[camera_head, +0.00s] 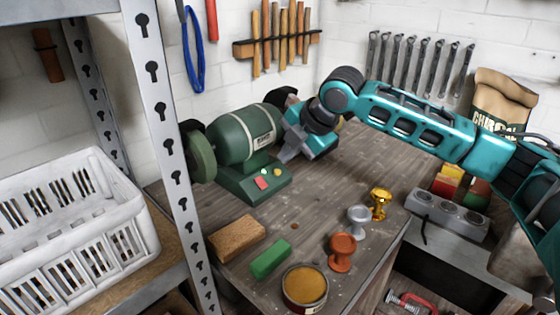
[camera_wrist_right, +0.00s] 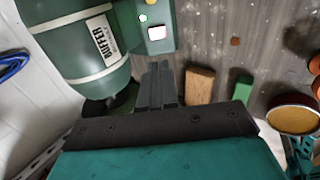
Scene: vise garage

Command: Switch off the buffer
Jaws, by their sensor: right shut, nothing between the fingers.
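The buffer (camera_head: 240,135) is a green bench machine with a label on its round body, standing at the back of the workbench. Its base has a red square switch (camera_head: 262,182) with small green and yellow round parts near it. In the right wrist view the buffer (camera_wrist_right: 85,45) fills the upper left, and its switch (camera_wrist_right: 156,32) looks whitish. My right gripper (camera_head: 286,158) is beside the buffer's body, on its right side. In the wrist view its fingers (camera_wrist_right: 157,68) are together and empty, apart from the switch. My left gripper is not in view.
A metal shelf post (camera_head: 168,150) and white basket (camera_head: 75,230) are at left.

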